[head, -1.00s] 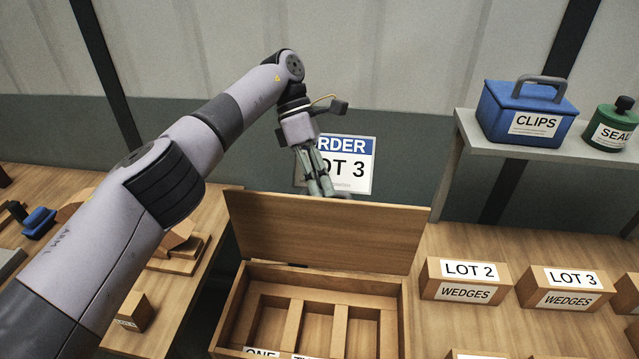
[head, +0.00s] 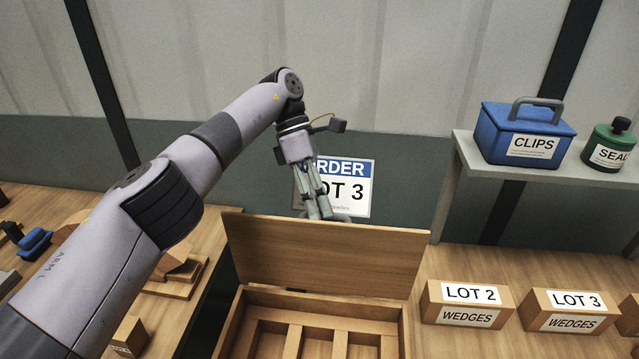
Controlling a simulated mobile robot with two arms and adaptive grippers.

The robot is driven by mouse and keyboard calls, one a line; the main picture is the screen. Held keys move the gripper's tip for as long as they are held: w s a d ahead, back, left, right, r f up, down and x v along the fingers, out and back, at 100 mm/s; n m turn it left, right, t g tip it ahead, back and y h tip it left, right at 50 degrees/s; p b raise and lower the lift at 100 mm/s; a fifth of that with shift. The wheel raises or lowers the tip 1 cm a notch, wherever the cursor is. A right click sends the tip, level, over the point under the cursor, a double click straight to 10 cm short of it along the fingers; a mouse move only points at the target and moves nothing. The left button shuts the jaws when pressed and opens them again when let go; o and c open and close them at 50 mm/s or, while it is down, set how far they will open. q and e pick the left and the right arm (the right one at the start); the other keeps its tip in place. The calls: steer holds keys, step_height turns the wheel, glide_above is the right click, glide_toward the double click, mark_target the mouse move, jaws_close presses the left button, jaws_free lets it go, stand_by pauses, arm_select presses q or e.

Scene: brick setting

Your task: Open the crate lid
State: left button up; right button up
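The wooden crate (head: 232,322) stands at the bottom middle, cut off by the frame's lower edge. Its lid (head: 322,257) stands raised, close to upright, along the crate's far side, and the divided inside shows. My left gripper (head: 319,214) is above and behind the lid's top edge, fingers pointing down. Its two fingers lie close together with nothing seen between them. Whether the fingertips touch the lid cannot be told. My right gripper does not show.
An order sign (head: 348,188) reading LOT 3 hangs behind the gripper. Wedge boxes for LOT 2 (head: 467,304) and LOT 3 (head: 568,311) stand to the right. A shelf (head: 477,164) holds a blue CLIPS box (head: 527,131) and a green SEAL jar (head: 610,146).

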arm_select(q)
steer(key=r, duration=0.7)
steer(key=shift+s, duration=0.2)
steer(key=shift+w+r, duration=0.1)
steer(key=shift+r, duration=0.6)
steer(key=shift+f, duration=0.15)
